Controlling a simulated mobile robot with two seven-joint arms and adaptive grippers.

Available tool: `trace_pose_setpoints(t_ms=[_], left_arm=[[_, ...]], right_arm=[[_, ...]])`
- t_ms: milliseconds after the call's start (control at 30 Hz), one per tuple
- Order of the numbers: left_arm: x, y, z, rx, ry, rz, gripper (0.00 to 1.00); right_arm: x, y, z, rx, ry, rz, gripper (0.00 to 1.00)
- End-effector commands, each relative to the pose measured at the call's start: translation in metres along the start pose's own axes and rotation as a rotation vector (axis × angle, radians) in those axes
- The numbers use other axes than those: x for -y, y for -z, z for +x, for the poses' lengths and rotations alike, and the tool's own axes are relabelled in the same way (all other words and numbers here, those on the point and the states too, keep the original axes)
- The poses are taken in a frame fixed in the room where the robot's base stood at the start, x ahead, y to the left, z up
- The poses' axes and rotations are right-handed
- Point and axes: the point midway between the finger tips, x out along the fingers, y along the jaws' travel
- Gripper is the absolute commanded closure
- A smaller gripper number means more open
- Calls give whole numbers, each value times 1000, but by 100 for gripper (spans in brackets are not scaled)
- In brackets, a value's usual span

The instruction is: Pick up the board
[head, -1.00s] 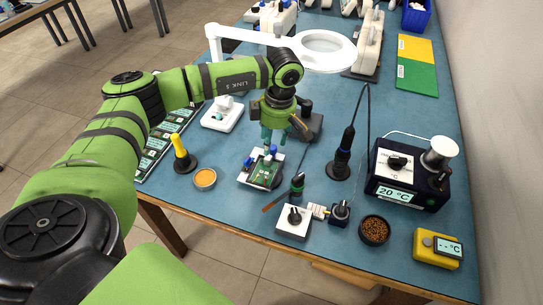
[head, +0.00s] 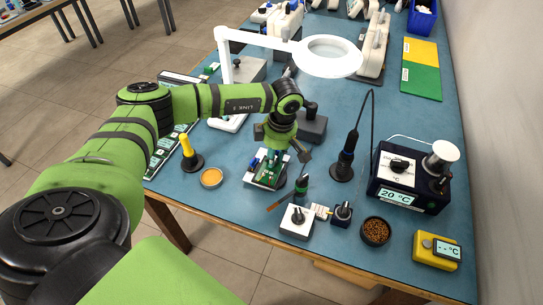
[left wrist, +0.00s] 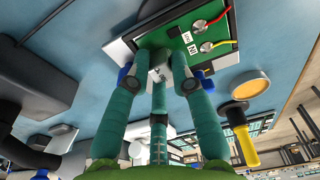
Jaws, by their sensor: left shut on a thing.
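The green circuit board (head: 269,177) sits on a white holder (head: 250,181) near the front of the blue table. Blue clamps show at its edges. My left gripper (head: 277,155) reaches down to the board's far edge and is shut on it. In the left wrist view, the fingers (left wrist: 162,72) close at the edge of the board (left wrist: 215,28), which carries white labels and a red and a yellow wire on metal terminals. The board still appears at the holder; I cannot tell whether they touch. My right gripper is not in view.
Close by are a yellow-handled tool in a stand (head: 191,156), an orange-filled dish (head: 211,178), a white block with a knob (head: 296,222) and a soldering iron in its stand (head: 344,163). A magnifier lamp (head: 328,56) hangs behind. The table's front edge is near.

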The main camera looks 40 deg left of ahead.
Motion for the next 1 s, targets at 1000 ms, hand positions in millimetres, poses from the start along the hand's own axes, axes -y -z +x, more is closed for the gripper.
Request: trace_pose_setpoints(t_ms=[1000], left_arm=[[31,-77,-104,0,0,4,100]], right_arm=[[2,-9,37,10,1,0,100]])
